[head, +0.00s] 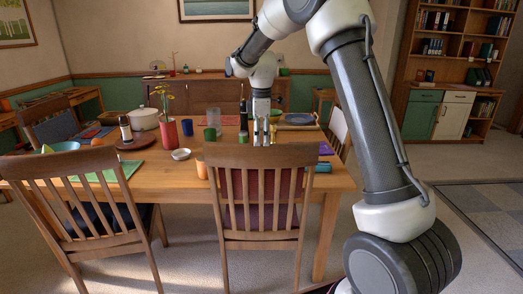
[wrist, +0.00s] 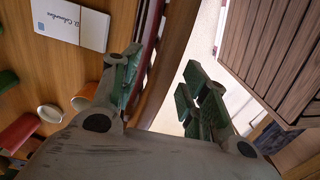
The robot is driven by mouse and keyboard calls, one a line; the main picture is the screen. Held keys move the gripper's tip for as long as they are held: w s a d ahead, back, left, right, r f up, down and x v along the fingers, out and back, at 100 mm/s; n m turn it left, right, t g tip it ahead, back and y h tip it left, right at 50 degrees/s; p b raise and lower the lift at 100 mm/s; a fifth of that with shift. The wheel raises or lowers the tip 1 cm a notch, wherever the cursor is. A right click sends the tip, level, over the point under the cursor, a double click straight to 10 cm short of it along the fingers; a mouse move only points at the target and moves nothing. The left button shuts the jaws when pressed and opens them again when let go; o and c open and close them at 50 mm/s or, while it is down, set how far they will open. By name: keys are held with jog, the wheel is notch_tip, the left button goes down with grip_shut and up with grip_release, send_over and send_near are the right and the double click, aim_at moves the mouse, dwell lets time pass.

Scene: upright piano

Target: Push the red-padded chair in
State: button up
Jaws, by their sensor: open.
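The red-padded chair (head: 262,155) stands at the near side of the table, its back towards me; dark red padding shows behind its slats. My gripper (head: 263,136) is just above the chair's top rail, pointing down. In the wrist view my gripper (wrist: 163,92) is open, and the curved wooden top rail (wrist: 172,50) runs between its two fingers. I cannot tell whether either finger touches the rail.
The wooden table (head: 180,178) holds a red vase (head: 169,133), a white pot (head: 144,119), cups and plates. Another wooden chair (head: 85,195) with a dark seat stands to the left. A bookcase (head: 455,75) is at the back right. Carpet is open at right.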

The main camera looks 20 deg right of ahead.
jog(key=shift+r, duration=2.35)
jog(key=shift+f+m, duration=0.2)
jog(key=shift+m, duration=0.8)
jog(key=s+d+r+m+t, duration=0.1)
jog(key=s+d+m, duration=0.2)
jog(key=s, duration=0.9)
jog(key=s+d+r+m+t, duration=0.2)
jog(key=s+m, duration=0.3)
jog(key=s, duration=0.8)
jog(key=s+d+r+m+t, duration=0.1)
jog(key=s+d+m, duration=0.3)
jog(key=s, duration=0.8)
jog(key=shift+s+r, duration=0.2)
jog(key=shift+r, duration=0.5)
jog(key=shift+d, duration=0.1)
